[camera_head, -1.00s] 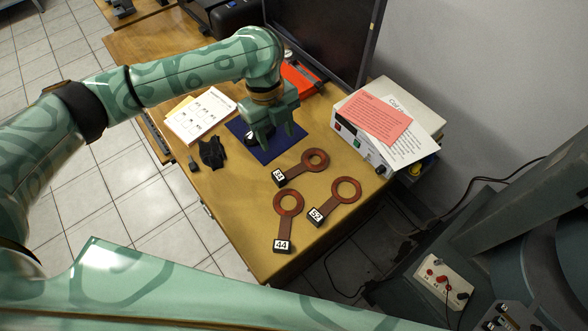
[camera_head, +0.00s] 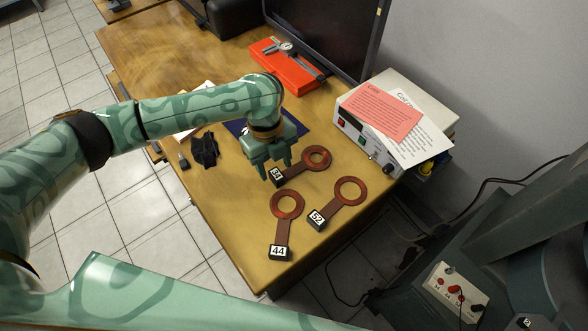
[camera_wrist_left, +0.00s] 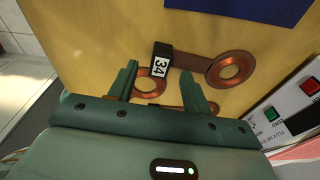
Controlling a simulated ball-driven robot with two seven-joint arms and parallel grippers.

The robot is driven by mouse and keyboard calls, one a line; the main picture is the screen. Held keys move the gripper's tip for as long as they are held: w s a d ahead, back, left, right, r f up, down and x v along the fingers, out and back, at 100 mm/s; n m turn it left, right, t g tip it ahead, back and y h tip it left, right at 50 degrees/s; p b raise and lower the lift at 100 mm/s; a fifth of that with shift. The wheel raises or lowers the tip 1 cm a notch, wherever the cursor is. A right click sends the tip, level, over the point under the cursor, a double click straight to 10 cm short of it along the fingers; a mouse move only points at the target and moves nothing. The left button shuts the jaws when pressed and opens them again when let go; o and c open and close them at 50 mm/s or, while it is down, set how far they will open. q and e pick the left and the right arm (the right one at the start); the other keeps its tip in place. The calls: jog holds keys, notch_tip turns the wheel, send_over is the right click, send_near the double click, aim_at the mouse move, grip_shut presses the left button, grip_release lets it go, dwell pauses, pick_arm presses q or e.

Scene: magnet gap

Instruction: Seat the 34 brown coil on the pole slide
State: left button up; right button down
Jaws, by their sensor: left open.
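The 34 brown coil (camera_head: 316,157) lies flat on the wooden table, a copper-brown ring on a brown arm with a black block labelled 34. My left gripper (camera_head: 277,169) is open and empty, over the labelled end of this coil and partly covering it. In the left wrist view the 34 block (camera_wrist_left: 161,58) sits just beyond the gap between the open fingertips (camera_wrist_left: 160,72), with the ring (camera_wrist_left: 230,68) to the right. I see no contact. I cannot make out the pole slide. My right gripper is not in view.
The 52 coil (camera_head: 350,190) and 44 coil (camera_head: 287,204) lie close by. A big grey apparatus (camera_head: 545,220) stands at right.

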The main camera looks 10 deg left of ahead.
pick_arm(q)
notch_tip(320, 180, down, 3)
jog(key=shift+d+r+b, duration=0.1)
jog(key=shift+r+b, duration=0.1)
jog(key=shift+b, duration=0.15)
jog(key=shift+r, duration=0.15)
grip_shut()
jog(key=shift+r, duration=0.1)
